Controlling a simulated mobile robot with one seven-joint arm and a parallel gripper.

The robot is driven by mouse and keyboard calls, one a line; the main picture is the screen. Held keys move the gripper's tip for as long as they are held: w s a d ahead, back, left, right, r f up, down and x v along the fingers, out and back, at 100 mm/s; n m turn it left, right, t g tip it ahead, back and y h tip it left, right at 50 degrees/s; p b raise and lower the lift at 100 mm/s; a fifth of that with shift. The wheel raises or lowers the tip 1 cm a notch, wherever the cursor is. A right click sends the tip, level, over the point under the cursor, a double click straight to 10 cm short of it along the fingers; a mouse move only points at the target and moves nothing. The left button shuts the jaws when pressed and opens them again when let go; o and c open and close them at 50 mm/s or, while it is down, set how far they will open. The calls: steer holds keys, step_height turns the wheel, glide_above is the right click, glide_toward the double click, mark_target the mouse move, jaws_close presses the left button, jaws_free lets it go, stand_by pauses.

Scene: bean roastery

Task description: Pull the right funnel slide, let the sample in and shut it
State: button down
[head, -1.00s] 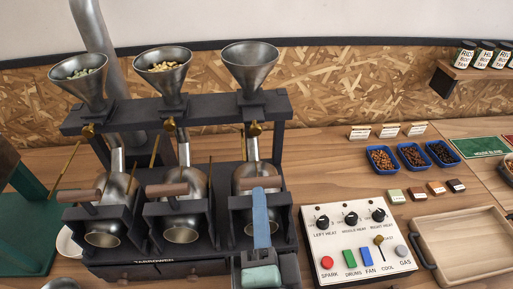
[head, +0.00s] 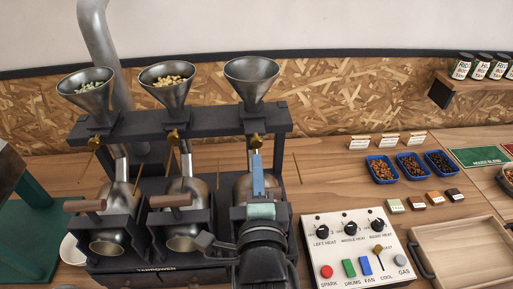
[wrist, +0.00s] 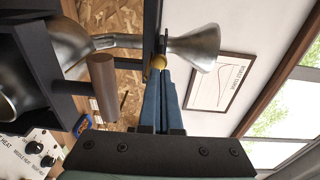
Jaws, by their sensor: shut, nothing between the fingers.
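The right funnel (head: 252,82) is a grey metal cone on the dark rack, and no beans show in it. It lies sideways in the wrist view (wrist: 195,48). Its slide has a brass knob (head: 255,142) under the rack bar, also in the wrist view (wrist: 158,62). My gripper (head: 257,157) has its blue fingers shut and empty, tips just below the knob. In the wrist view the fingertips (wrist: 166,74) are right at the knob; I cannot tell whether they touch. The right roaster drum (head: 242,186) is partly hidden behind my gripper.
The middle funnel (head: 166,84) holds cream beans and the left funnel (head: 87,92) pale green ones. Wooden handles (head: 171,200) stick out from the drums. The control panel (head: 357,250) and wooden tray (head: 462,250) stand to the right. Thin rods stand near the knobs.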

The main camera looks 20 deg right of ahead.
mark_target(255, 142)
steer(key=shift+p+x, duration=0.55)
steer(key=shift+x, duration=1.35)
steer(key=shift+b+x, duration=0.95)
steer(key=shift+x, duration=0.85)
steer(key=shift+a+r, duration=0.1)
steer(key=shift+r, duration=0.2)
steer(key=shift+r, duration=0.1)
